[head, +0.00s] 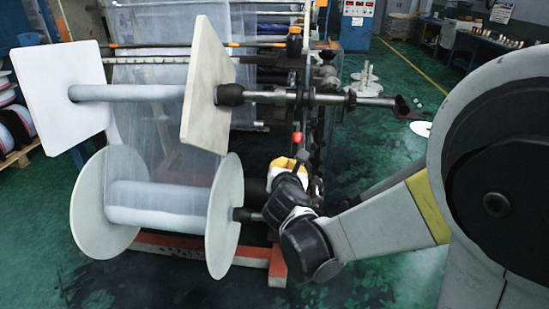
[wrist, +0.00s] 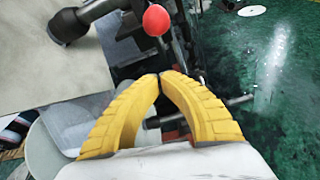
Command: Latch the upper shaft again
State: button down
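The upper shaft (head: 270,97) runs left to right through two square white plates (head: 204,88), with a dark collar beside the right plate. To the right it passes the machine's side frame and ends in a dark fitting (head: 405,107). A red ball knob (head: 297,139) hangs below the shaft by the frame; it also shows in the wrist view (wrist: 156,20). My gripper (head: 285,163) is just below the knob, apart from it. In the wrist view its yellow fingers (wrist: 160,76) meet at the tips, with nothing seen between them. How the latch sits is unclear.
A lower roll with round white discs (head: 225,215) is left of my gripper, its shaft end close to my wrist. A red floor beam (head: 200,250) lies underneath. Clear film (head: 150,130) hangs between the shafts.

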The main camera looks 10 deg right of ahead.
jog(key=w+r, duration=0.1)
jog(key=d+r+b, duration=0.1)
jog(key=w+r, duration=0.1)
jog(key=shift+w+d+b, duration=0.3)
jog(key=shift+w, duration=0.05)
